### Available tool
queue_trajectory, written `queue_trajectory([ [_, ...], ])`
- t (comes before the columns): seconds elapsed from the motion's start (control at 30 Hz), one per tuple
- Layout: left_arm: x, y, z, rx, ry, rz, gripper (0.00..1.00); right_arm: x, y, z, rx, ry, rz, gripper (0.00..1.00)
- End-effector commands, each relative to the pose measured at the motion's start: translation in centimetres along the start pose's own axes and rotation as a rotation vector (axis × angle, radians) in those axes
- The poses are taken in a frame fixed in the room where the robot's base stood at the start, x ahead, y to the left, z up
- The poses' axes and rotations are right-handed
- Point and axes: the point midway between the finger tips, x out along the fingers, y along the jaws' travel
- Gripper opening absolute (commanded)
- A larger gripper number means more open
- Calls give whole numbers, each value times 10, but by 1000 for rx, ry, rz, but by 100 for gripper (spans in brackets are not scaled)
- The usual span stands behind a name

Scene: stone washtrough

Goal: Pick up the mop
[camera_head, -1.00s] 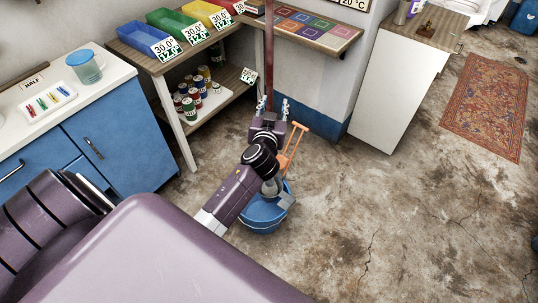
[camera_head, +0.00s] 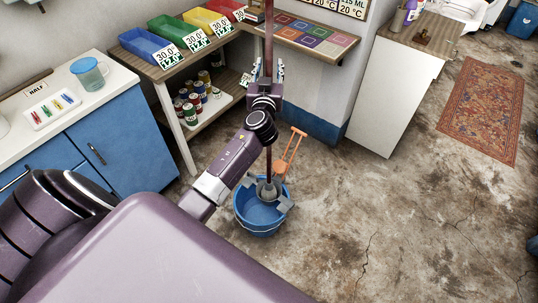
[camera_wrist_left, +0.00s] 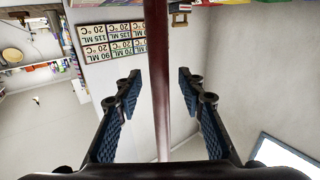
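The mop has a long dark red pole (camera_head: 268,30) standing nearly upright, with a grey head (camera_head: 266,189) at or in the blue bucket (camera_head: 259,224). I cannot tell whether the head touches the bucket's bottom. My left gripper (camera_head: 268,75) is around the pole, well above the bucket; its wrist hides part of the pole. In the left wrist view, the pole (camera_wrist_left: 160,70) runs between the two blue-padded fingers of the left gripper (camera_wrist_left: 160,85), with a gap on each side. The fingers are open. My right gripper is not in view.
A wooden shelf unit (camera_head: 181,59) with coloured bins (camera_head: 147,39) and small cans stands behind left. Blue cabinets (camera_head: 123,140) are at left, a white cabinet (camera_head: 395,97) at right. An orange handle-like piece (camera_head: 289,150) sticks up by the bucket. The floor (camera_head: 400,220) at right is clear.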

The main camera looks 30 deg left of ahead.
Motion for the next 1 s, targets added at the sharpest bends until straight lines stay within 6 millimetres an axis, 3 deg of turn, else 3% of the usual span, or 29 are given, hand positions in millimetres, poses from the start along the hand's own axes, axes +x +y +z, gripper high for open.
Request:
queue_trajectory([
  [0.33, 5, 0, 1, 0, 0, 0, 35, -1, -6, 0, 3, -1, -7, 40],
  [0.67, 5, 0, 1, 0, -1, 0, 0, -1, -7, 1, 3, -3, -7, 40],
  [1.0, 5, 0, -3, 0, 4, 0, 0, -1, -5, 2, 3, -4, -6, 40],
])
